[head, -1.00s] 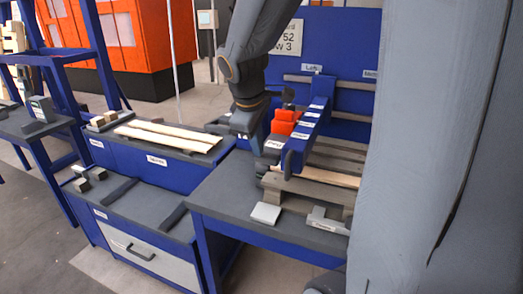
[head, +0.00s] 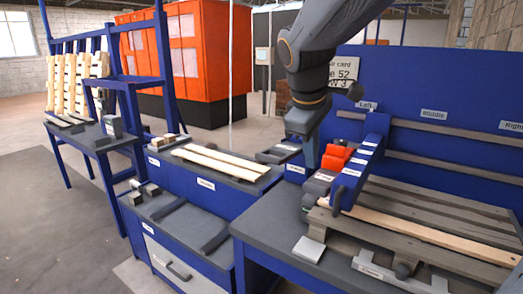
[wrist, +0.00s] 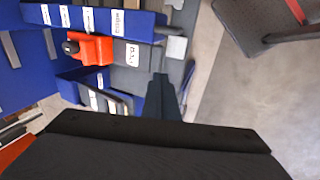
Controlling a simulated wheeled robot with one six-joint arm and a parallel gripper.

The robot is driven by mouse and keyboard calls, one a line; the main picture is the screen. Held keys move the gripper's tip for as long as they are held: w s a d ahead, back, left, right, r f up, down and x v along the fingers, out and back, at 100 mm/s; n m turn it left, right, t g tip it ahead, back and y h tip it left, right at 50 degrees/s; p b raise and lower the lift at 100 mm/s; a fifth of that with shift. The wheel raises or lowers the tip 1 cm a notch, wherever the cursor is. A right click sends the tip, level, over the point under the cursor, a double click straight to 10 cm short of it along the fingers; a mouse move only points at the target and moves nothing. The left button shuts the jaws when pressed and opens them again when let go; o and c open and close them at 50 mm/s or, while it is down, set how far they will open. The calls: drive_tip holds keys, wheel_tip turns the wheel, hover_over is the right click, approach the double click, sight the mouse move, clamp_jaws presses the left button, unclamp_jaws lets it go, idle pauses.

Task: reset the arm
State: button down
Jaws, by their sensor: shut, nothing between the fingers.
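My gripper (head: 312,160) hangs from my dark grey arm at the centre of the head view, fingers pointing down. It is shut and empty. It is left of the orange part (head: 336,158) of a blue gantry (head: 362,165) on the pallet bench. In the wrist view the shut fingers (wrist: 163,90) show as one dark shape, and the orange part (wrist: 92,48) is up and left of them. The fingers look apart from the gantry, though their height above the bench is hard to tell.
A slatted pallet (head: 440,215) lies under the gantry. A light grey block (head: 309,249) and a grey bar tool (head: 395,275) are at the bench front. Pale boards (head: 220,160) lie on the left bench. A blue rack (head: 130,80) stands further left; open floor (head: 50,185) lies beyond.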

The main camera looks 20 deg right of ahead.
drive_tip(key=s+a+f+m+g+y, duration=0.1)
drive_tip(key=s+a+f+m, duration=0.2)
drive_tip(key=f, duration=0.7)
drive_tip(key=s+a+f+m+g+y, duration=0.1)
drive_tip(key=s+a+f+m, duration=0.3)
drive_tip(key=f, duration=0.7)
drive_tip(key=shift+s+a+f+m+y, duration=0.25)
drive_tip(key=shift+s+a+y, duration=0.25)
drive_tip(key=shift+s+a, duration=0.6)
